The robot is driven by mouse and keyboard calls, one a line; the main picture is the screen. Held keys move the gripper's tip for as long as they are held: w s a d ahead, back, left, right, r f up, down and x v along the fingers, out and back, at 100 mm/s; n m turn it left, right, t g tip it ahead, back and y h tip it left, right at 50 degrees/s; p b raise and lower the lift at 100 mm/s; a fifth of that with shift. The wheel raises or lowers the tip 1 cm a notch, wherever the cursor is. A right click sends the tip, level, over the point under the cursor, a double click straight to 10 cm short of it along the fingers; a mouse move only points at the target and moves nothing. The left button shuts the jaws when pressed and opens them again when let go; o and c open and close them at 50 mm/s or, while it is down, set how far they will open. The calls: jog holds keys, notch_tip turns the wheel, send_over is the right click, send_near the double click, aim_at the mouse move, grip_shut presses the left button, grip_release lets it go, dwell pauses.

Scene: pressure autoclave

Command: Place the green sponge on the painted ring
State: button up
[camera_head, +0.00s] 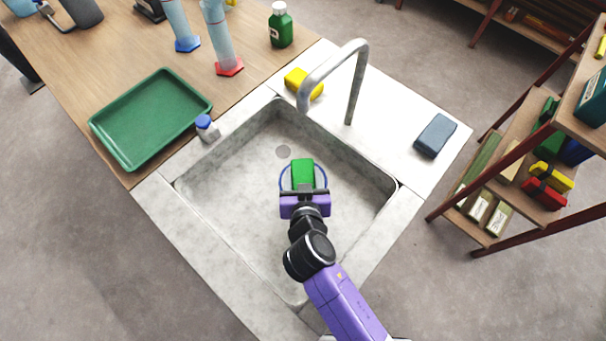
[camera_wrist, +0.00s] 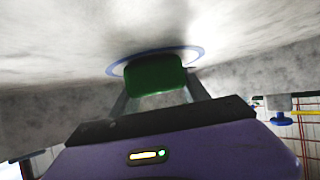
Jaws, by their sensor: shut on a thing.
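The green sponge (camera_head: 302,173) is between the fingers of my gripper (camera_head: 303,188), inside the sink. My gripper is shut on it. The painted ring (camera_head: 283,178) is a thin blue circle on the sink floor, and in the head view it shows around the sponge. In the wrist view the sponge (camera_wrist: 155,75) is between the two fingers, in front of the blue ring (camera_wrist: 198,66), which shows on both sides and behind it. The sponge and gripper hide part of the ring. I cannot tell whether the sponge touches the sink floor.
The grey sink (camera_head: 235,180) has raised walls around my gripper. A tap (camera_head: 357,85) arches over its back edge. A yellow sponge (camera_head: 303,84) and a blue-grey sponge (camera_head: 435,136) lie on the counter. A green tray (camera_head: 150,118) and a small blue-capped bottle (camera_head: 207,128) are to the left.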

aim_at(303, 181)
jog(key=shift+f, duration=0.2)
jog(key=o, duration=1.4)
jog(key=shift+r, duration=0.1)
jog(key=shift+r, duration=0.2)
jog(key=shift+s, duration=0.25)
jog(key=b+v, duration=0.1)
jog(key=v, duration=0.6)
jog(key=shift+r, duration=0.1)
